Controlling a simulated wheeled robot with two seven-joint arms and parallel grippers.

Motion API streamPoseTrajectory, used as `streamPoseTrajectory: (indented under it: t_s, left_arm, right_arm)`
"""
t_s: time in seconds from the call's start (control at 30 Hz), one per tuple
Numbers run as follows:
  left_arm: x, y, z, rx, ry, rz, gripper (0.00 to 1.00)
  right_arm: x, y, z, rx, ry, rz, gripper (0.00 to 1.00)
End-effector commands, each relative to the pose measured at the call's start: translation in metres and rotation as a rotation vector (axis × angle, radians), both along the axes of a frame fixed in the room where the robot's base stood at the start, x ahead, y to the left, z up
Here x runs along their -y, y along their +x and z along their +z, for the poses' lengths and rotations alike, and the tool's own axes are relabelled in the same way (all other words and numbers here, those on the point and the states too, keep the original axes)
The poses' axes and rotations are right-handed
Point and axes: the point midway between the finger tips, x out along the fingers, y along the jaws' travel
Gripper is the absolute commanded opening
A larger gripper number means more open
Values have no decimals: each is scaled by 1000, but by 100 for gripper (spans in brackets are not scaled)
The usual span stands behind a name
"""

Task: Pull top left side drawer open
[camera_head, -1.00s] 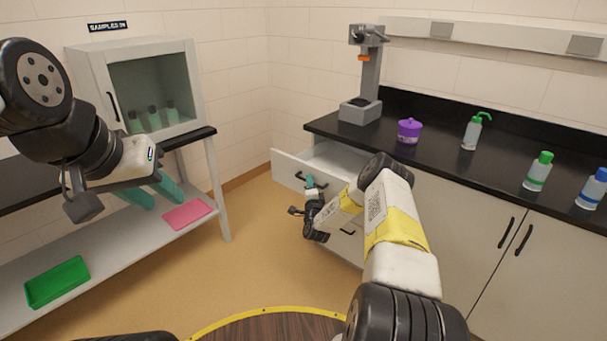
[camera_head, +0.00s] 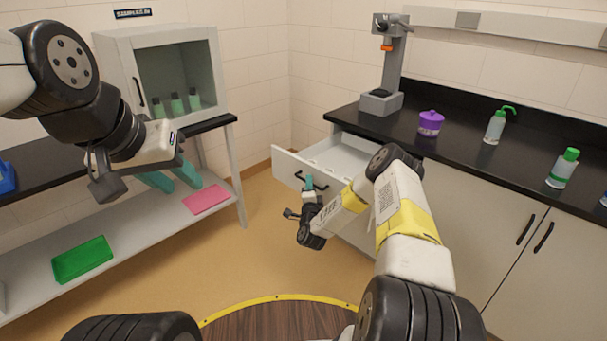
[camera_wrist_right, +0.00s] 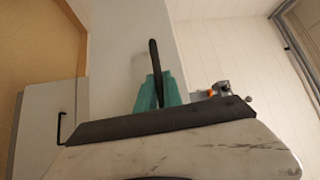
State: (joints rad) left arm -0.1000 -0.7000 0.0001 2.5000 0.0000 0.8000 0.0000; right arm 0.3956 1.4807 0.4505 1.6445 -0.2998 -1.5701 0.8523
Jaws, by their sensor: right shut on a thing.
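The top left drawer (camera_head: 284,167) of the white cabinet stands well open, with its pale inside showing in the head view. My right gripper (camera_head: 309,184) is at the drawer front, its teal fingers shut on the black bar handle (camera_head: 321,187). In the right wrist view, the handle (camera_wrist_right: 154,58) stands between the teal fingers (camera_wrist_right: 159,92). My left gripper (camera_head: 172,179) is raised at the left, away from the drawer; its teal fingers are apart and empty.
On the black counter (camera_head: 455,150) stand a grey stand (camera_head: 382,100), a purple pot (camera_head: 430,123) and bottles. A white shelf (camera_head: 125,250) with a green tray (camera_head: 83,260) and pink tray (camera_head: 207,199) is at the left. The floor (camera_head: 255,255) between is clear.

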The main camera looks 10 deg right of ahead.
Motion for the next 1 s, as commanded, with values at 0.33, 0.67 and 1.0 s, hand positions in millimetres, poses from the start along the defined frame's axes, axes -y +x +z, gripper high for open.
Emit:
streamPoseTrajectory:
  t_s: [0.33,0.67,1.0]
  left_arm:
    - [0,0,0,0,0,0,36]
    - [0,0,0,0,0,0,36]
    - [0,0,0,0,0,0,36]
  right_arm:
    - [1,0,-1,-3,0,0,32]
    - [-1,-10,-3,-4,0,0,32]
    - [-7,-64,-10,-4,2,0,32]
